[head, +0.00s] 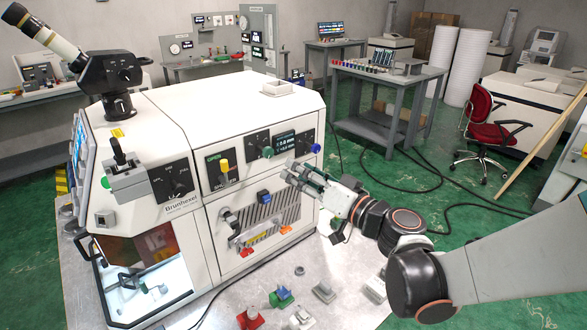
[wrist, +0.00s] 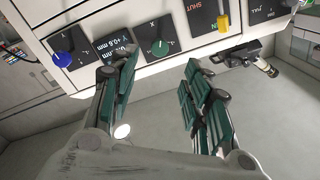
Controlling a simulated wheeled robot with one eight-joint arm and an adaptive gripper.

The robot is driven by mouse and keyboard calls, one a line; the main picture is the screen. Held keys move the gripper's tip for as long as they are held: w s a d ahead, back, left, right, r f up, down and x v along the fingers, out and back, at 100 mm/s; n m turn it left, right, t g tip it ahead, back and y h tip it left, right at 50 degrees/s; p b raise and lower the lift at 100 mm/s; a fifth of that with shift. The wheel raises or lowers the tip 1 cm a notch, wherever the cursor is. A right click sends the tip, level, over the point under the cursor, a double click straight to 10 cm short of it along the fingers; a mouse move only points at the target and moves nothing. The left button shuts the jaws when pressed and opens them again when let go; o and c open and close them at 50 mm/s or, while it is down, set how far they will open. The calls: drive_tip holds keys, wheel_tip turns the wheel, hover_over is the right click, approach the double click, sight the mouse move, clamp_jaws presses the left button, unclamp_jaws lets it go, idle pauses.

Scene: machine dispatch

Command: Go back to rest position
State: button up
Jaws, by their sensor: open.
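My gripper (head: 306,178) is open and empty in the head view, in front of the right part of the white machine (head: 268,105). In the wrist view my gripper (wrist: 160,88) has its two green-padded fingers spread apart, with nothing between them. My arm reaches in from the right of the head view. A green knob (head: 267,152) and a blue knob (head: 316,148) are on the panel near the fingertips. The green knob also shows in the wrist view (wrist: 160,48), beyond and between the fingers, as does the blue knob (wrist: 62,59) at left. I cannot tell whether the fingers touch the panel.
A yellow switch (head: 224,166) and a blue-topped part (head: 264,196) are on the machine front. On the grey table below lie a green-and-blue part (head: 282,297), a red part (head: 250,318) and several grey pieces. A red chair (head: 490,125) stands on the green floor behind.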

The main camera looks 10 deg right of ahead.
idle(0.3)
drive_tip(key=s+d+f+g+h+b, duration=0.1)
drive_tip(key=s+f+g+h+b, duration=0.1)
drive_tip(key=s+f+g+h, duration=0.6)
drive_tip(key=s+d+f+m+h, duration=0.1)
drive_tip(key=s+d+f+h, duration=0.1)
drive_tip(key=s+d, duration=0.9)
drive_tip(key=shift+s+t+h+b, duration=0.4)
drive_tip(key=shift+s+h, duration=0.3)
drive_tip(key=shift+s, duration=0.5)
